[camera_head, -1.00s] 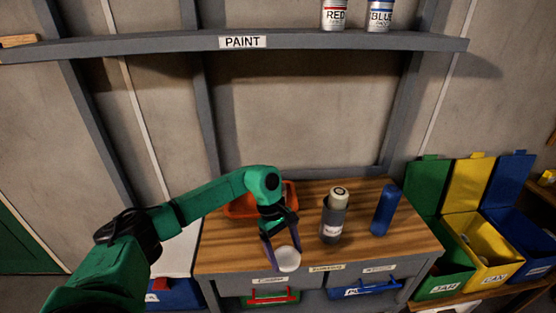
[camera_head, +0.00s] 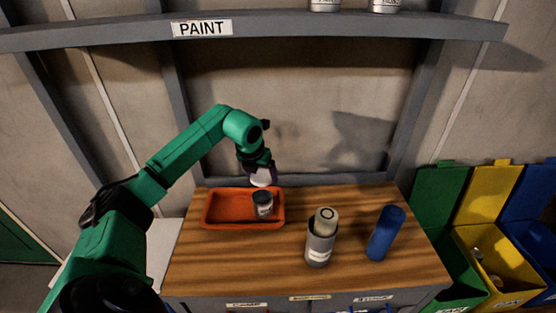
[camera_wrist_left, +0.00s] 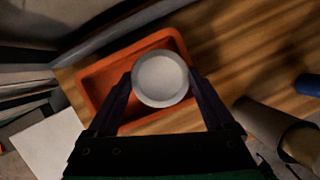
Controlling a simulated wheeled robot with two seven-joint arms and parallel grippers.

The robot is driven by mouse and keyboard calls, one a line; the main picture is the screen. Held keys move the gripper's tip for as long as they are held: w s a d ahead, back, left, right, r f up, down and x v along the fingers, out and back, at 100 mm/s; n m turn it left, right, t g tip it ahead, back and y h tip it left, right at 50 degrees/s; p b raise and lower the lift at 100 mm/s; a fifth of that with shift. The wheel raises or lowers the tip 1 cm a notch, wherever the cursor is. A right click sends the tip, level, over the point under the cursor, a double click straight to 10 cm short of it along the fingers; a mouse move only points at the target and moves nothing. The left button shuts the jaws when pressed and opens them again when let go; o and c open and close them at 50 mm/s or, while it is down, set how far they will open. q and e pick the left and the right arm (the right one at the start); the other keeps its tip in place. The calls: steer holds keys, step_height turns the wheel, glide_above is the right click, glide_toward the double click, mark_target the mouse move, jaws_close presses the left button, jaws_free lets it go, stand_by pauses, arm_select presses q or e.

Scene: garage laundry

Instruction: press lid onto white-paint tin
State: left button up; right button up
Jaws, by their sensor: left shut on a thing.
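The white-paint tin (camera_head: 263,204) stands upright in the right part of an orange tray (camera_head: 228,222); it has a dark top and a pale label band. My left gripper (camera_head: 261,177) is shut on a round white lid (camera_head: 262,181) and holds it just above the tin, apart from it as far as I can see. In the left wrist view the lid (camera_wrist_left: 160,78) lies between the two fingers, over the orange tray (camera_wrist_left: 98,84), and hides the tin. My right gripper is not in view.
A grey canister (camera_head: 320,246) with a pale top and a blue cylinder (camera_head: 386,233) stand right of the tray on the wooden bench (camera_head: 210,265). A shelf (camera_head: 270,34) labelled PAINT is above. Green, yellow (camera_head: 490,245) and blue bins stand at the right.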

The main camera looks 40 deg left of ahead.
arm_select(q)
steer(key=shift+w+a+f, duration=0.1)
steer(key=shift+w+f, duration=0.05)
steer(key=shift+w, duration=0.6)
steer(key=shift+s+f, duration=0.1)
steer(key=s+b, duration=0.1)
steer(key=s+f+b, duration=0.1)
steer(key=s, duration=0.1)
steer(key=shift+f, duration=0.15)
steer(key=b+x, duration=0.1)
steer(key=x, duration=0.1)
steer(key=b+x, duration=0.2)
steer(key=shift+s+d+f, duration=0.1)
steer(key=shift+s+d, duration=0.05)
steer(key=shift+d, duration=0.15)
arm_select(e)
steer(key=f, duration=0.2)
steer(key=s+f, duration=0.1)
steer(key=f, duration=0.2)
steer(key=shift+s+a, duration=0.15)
arm_select(q)
steer(key=shift+s+d+f+b, duration=0.1)
steer(key=shift+f+b, duration=0.3)
steer(key=shift+f, duration=0.15)
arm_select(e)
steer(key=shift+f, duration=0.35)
